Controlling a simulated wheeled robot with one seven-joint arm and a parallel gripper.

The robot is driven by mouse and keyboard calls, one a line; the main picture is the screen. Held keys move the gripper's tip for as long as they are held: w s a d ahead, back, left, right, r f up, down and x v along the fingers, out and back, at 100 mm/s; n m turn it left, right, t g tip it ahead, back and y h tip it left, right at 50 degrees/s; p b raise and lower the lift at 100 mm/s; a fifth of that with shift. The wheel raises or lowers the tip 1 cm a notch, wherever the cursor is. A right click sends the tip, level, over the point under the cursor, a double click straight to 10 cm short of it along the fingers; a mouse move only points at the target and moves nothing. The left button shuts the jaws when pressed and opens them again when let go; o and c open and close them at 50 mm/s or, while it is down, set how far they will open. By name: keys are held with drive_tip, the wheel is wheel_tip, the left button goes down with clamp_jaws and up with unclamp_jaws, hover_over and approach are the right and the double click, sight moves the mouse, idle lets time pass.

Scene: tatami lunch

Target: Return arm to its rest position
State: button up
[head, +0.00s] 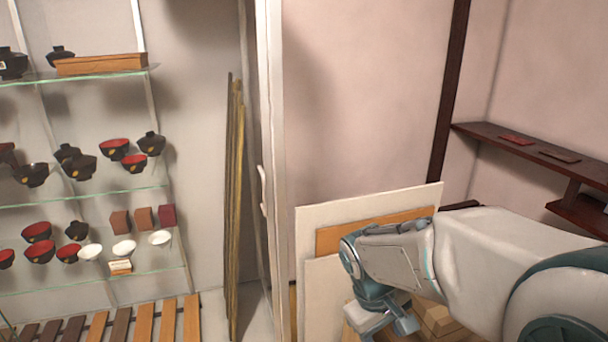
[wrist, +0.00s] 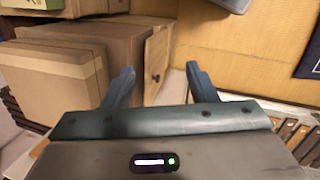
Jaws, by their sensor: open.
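My gripper (wrist: 162,82) shows in the wrist view with its two blue-grey fingers spread apart and nothing between them. In the head view my arm reaches in from the right, bent, and my gripper (head: 392,325) points down at its end. It hangs in front of pale and orange boards and above wooden boxes. Part of the gripper is hard to make out there.
Glass shelves (head: 90,198) with bowls stand at the left. A white door frame (head: 272,150) stands in the middle. Boards (head: 330,220) lean behind my arm. A dark wall shelf (head: 560,150) is at right.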

drive_tip(key=s+r+m+t+y+p, duration=0.2)
drive_tip(key=s+r+m+y+p, duration=0.1)
drive_tip(key=s+r+m, duration=0.2)
drive_tip(key=shift+s+r+m+t, duration=0.3)
drive_tip(key=shift+s+r+t, duration=0.1)
drive_tip(key=shift+s+r, duration=1.05)
drive_tip(key=shift+w+d+r, duration=0.1)
idle(0.6)
